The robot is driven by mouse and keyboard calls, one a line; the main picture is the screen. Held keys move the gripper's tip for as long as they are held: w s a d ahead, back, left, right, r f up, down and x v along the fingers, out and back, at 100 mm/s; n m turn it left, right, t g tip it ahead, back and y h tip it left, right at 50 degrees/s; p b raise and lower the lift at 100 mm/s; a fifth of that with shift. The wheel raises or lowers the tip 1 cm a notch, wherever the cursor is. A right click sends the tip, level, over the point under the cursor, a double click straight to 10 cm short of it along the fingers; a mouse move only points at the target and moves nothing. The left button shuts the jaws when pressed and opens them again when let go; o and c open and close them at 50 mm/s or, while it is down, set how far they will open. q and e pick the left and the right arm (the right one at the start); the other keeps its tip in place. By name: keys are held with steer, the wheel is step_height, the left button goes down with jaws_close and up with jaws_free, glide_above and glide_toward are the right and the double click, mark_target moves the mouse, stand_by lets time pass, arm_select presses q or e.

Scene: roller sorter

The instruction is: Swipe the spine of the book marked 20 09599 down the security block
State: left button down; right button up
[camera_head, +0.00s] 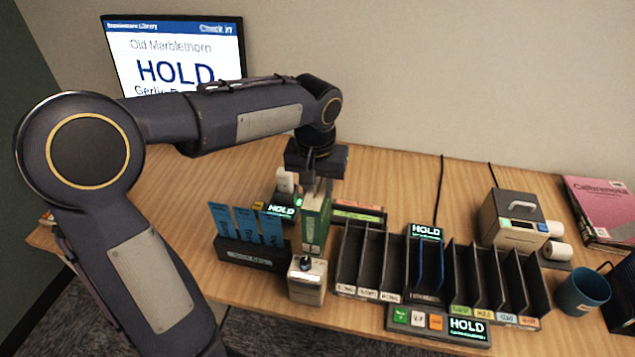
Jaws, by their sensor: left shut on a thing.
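A green book (315,222) stands upright in my left gripper (317,184), which points down and is shut on its top. The book's marking is too small to read. A small pale block with a dark knob on top (307,281) stands just in front of and below the book; it may be the security block. I cannot tell whether the book touches it. My left arm comes in from the left and reaches across the desk. My right gripper is not in view.
A row of dark sorting slots (372,262) stands right of the book, with a lit HOLD panel (467,327) in front. A holder with blue cards (250,252) is close on the left. A label printer (512,217) and blue mug (582,291) stand right. A screen (172,55) is behind.

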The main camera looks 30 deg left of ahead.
arm_select(q)
steer(key=shift+f+b, duration=1.75)
steer(key=shift+f, duration=0.75)
steer(key=shift+w, duration=0.15)
steer(key=shift+w+a+p, duration=0.25)
steer(key=shift+w+p, duration=0.25)
steer(key=shift+w, duration=0.35)
step_height(320, 180, up, 12)
steer(key=p, duration=1)
steer(key=shift+r, duration=0.1)
steer(key=shift+d, duration=0.1)
